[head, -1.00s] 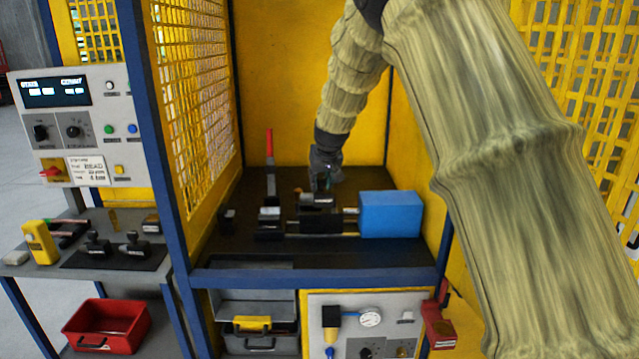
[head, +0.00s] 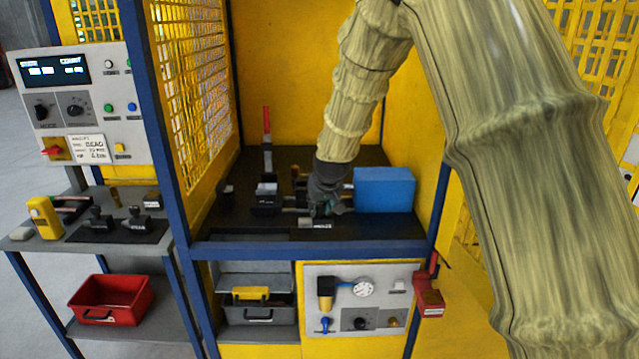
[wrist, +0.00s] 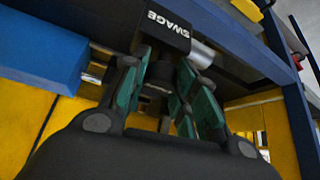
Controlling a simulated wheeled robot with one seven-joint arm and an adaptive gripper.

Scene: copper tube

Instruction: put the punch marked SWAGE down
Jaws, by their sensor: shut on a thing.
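The punch marked SWAGE is a black block with white lettering and a bright metal cylinder at its end. In the wrist view the punch (wrist: 166,27) is between my green-padded fingers, its label readable. My gripper (wrist: 165,85) is shut on it. In the head view my gripper (head: 326,207) is inside the yellow enclosure, over the front part of the dark bench, left of the blue box. The punch (head: 320,223) shows just below the fingers, partly hidden by them. Whether it touches the bench cannot be told.
The blue box (head: 384,190) stands close right of my gripper. A red-handled lever (head: 267,130) stands behind. Blue frame posts and mesh bound the enclosure. Outside at left, a side table holds two black labelled tools (head: 134,220) on a dark mat, and a yellow device (head: 44,217). A red bin (head: 112,300) is below.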

